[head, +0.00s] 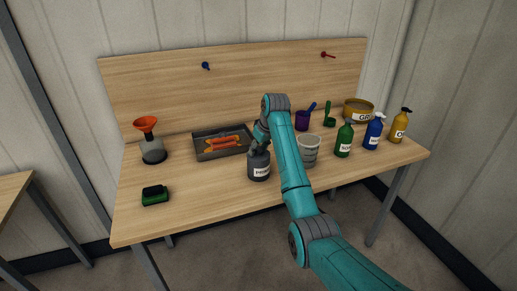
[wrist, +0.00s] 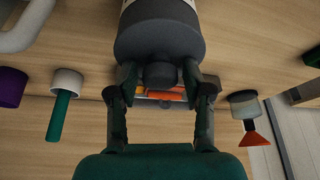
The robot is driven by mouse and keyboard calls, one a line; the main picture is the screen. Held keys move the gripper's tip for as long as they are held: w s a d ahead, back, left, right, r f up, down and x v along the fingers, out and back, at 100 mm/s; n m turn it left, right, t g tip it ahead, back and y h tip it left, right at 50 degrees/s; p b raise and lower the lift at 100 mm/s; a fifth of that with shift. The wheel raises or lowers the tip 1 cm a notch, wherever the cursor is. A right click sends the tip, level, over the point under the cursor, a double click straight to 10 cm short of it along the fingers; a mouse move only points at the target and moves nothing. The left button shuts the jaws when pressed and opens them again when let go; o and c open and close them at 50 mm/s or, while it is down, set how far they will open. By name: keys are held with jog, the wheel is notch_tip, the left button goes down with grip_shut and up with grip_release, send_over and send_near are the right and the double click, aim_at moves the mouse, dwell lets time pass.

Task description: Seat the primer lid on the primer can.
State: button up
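The primer can (head: 259,168), dark grey with a white label, stands upright near the front middle of the workbench. In the wrist view the can (wrist: 162,10) is at the top edge. The dark grey primer lid (wrist: 160,42) shows at the can's end, its round knob (wrist: 160,75) pointing toward my gripper. It appears to lie on the can; whether it is fully down I cannot tell. My gripper (wrist: 159,78) has its fingers on either side of the knob, with gaps visible between fingers and knob. In the head view my gripper (head: 257,146) is right above the can.
A grey measuring cup (head: 308,151) stands close to the right of the can. A metal tray (head: 222,154) with orange items lies behind left. Several bottles, such as a green one (head: 344,140), stand at right.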

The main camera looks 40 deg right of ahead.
dwell(0.3)
jog(key=v, duration=1.2)
jog(key=shift+s, duration=0.1)
